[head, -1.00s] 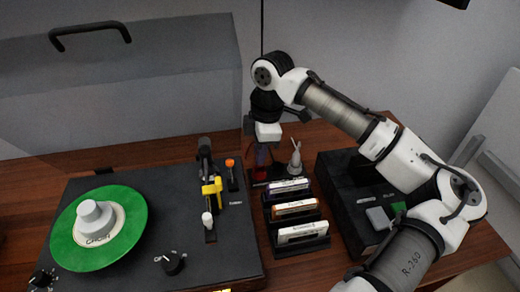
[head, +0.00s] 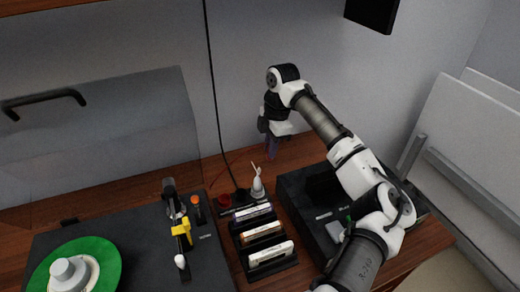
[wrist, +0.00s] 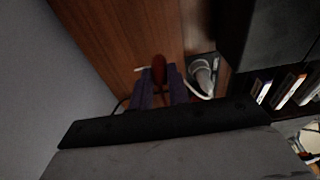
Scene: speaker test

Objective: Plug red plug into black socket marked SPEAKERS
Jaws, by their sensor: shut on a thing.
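My gripper (wrist: 160,92), with purple fingers, is shut on the red plug (wrist: 158,67) in the wrist view. A thin pale tip shows left of the plug. In the head view my gripper (head: 271,147) hangs near the wall, above the back of the table, and the plug cannot be made out there. A small strip (head: 228,211) with a red round part (head: 224,200) and a black part (head: 240,195) lies to its lower left. I cannot read any SPEAKERS mark, and cannot tell which part is that socket.
A white cone-shaped piece (head: 257,187) stands by the strip, behind a cassette rack (head: 262,247). A turntable (head: 130,238) is at left, a dark box (head: 310,205) at right. A black cable (head: 215,90) hangs down the wall. Bare wood lies behind the box.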

